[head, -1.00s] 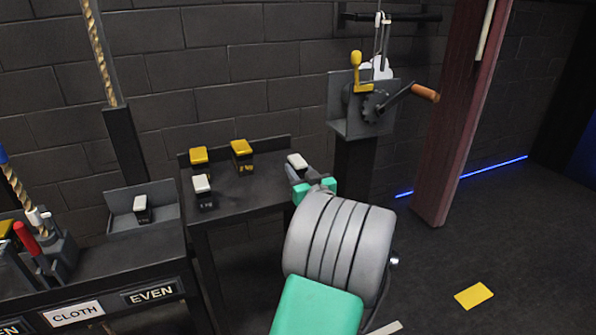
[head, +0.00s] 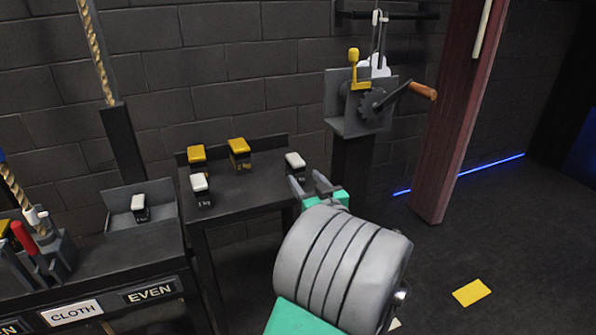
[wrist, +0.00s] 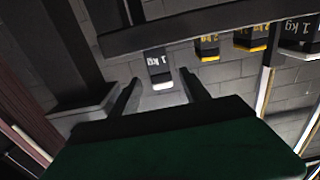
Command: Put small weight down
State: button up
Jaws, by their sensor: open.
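A small black weight with a white top (head: 295,163) stands upright at the right end of the dark side table (head: 245,190). In the wrist view the same weight (wrist: 159,68) appears upside down, marked 1 kg, between the lines of my two fingers. My gripper (head: 308,178) is open and empty, just in front of this weight and to its right in the head view. Its fingers are apart from the weight. My gripper also shows in the wrist view (wrist: 162,82).
Two yellow-topped weights (head: 239,149) (head: 196,154) and another white-topped weight (head: 200,187) share the table. One more white-topped weight (head: 139,205) sits on the left bench. A crank winch (head: 368,103) stands behind, right of the table. A yellow floor patch (head: 472,292) lies right.

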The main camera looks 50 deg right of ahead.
jog(key=v, duration=0.5)
